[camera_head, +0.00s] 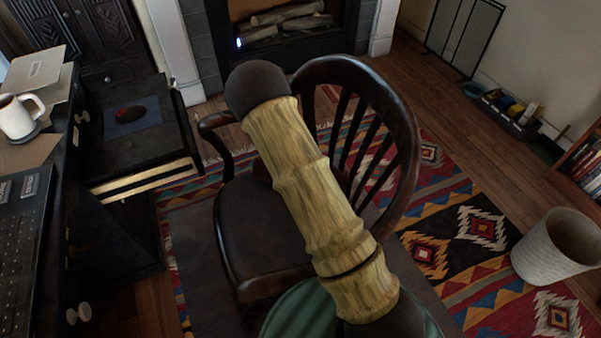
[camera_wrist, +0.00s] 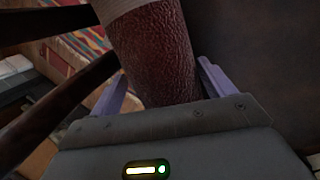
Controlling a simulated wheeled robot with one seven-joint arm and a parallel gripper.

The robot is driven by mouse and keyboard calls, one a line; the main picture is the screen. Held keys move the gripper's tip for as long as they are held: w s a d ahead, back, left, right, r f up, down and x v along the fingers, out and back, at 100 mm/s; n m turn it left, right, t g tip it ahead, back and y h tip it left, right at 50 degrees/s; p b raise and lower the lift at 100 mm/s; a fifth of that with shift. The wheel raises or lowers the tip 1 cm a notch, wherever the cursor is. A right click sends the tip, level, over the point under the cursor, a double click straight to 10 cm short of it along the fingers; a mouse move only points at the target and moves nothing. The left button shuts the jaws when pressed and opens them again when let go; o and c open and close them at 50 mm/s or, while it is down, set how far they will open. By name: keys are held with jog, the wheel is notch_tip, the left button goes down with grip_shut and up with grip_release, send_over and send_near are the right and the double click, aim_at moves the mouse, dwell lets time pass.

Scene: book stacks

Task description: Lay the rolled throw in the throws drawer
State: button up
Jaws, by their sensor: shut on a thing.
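In the wrist view a dark red, rough-textured roll, the rolled throw (camera_wrist: 152,48), stands between the two purple fingers of my gripper (camera_wrist: 160,84). The gripper is shut on it. A paler band shows at the roll's upper end, cut off by the frame edge. In the head view my own arm hides the gripper and nearly all of the roll, over the chair. An open black drawer (camera_head: 150,151) with a pale front edge juts from the desk at left. I cannot read a label on it. A blue pad with a dark red, rounded object (camera_head: 130,114) lies in it.
A dark wooden armchair (camera_head: 403,175) stands behind and below my arm, close to the drawer. The desk at left holds a white mug (camera_head: 17,117) and a keyboard (camera_head: 20,255). A pale basket (camera_head: 545,262) stands at right on the patterned rug (camera_head: 440,225).

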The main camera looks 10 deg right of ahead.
jog(key=shift+r, duration=0.15)
jog(key=shift+r, duration=0.3)
notch_tip(320, 180, up, 3)
jog(key=shift+a+r+p, duration=0.1)
jog(key=shift+a+p, duration=0.05)
jog(key=shift+p, duration=0.6)
jog(key=s+a, duration=0.3)
jog(key=a, duration=0.2)
jog(key=s+a+p, duration=0.1)
jog(key=s+a, duration=0.2)
jog(key=a, duration=0.2)
jog(key=s+a, duration=0.3)
jog(key=a, duration=0.2)
jog(key=shift+a+f+p, duration=0.1)
jog(key=shift+f+p, duration=0.2)
jog(key=shift+p, duration=0.1)
